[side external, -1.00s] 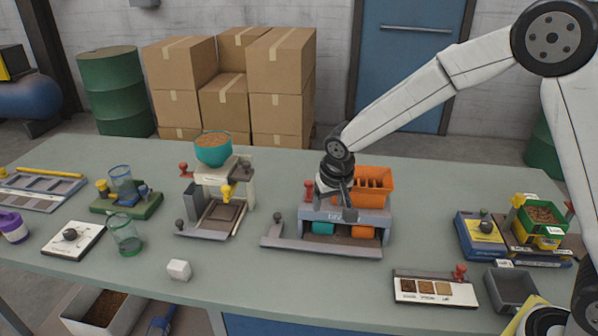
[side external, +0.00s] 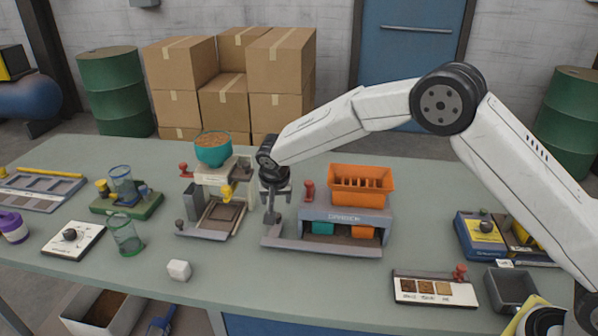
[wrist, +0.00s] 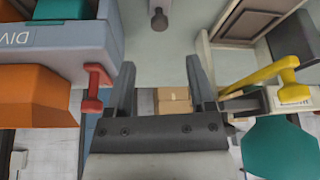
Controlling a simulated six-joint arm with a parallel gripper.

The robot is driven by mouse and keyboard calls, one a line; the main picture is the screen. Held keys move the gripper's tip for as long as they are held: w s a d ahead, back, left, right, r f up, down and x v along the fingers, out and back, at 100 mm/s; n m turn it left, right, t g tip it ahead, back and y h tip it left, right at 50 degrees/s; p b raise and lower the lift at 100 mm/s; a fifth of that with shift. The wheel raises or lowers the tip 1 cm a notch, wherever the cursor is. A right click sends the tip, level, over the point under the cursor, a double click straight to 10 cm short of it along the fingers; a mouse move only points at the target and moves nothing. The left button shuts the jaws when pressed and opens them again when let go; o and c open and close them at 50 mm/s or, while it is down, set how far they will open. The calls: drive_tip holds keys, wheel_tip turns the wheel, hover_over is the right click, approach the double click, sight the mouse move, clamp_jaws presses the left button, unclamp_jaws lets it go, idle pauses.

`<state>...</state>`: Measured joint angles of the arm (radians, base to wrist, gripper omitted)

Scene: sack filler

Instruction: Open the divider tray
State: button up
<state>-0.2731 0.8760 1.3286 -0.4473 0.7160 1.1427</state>
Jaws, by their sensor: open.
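The divider station (side external: 345,217) is a grey-blue stand with an orange slotted hopper (side external: 361,185) on top. A teal block and an orange block sit in the opening below. A long, low grey tray (side external: 325,247) runs along its front and extends left. A dark knob (wrist: 159,18) shows ahead of my fingertips in the wrist view; in the side view my fingers cover the tray's left end, where the knob stands. My gripper (side external: 273,212) is open, pointing down above that left end. In the wrist view my gripper (wrist: 162,75) has nothing between its fingers.
A red lever (side external: 309,190) stands right of my gripper, on the divider. The sack filler (side external: 213,185), with its teal bowl and yellow lever (wrist: 265,75), is close on the left. A white cube (side external: 179,270) lies front left. The table's front centre is clear.

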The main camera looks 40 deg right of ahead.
drive_tip(key=shift+x, duration=3.85)
clamp_jaws()
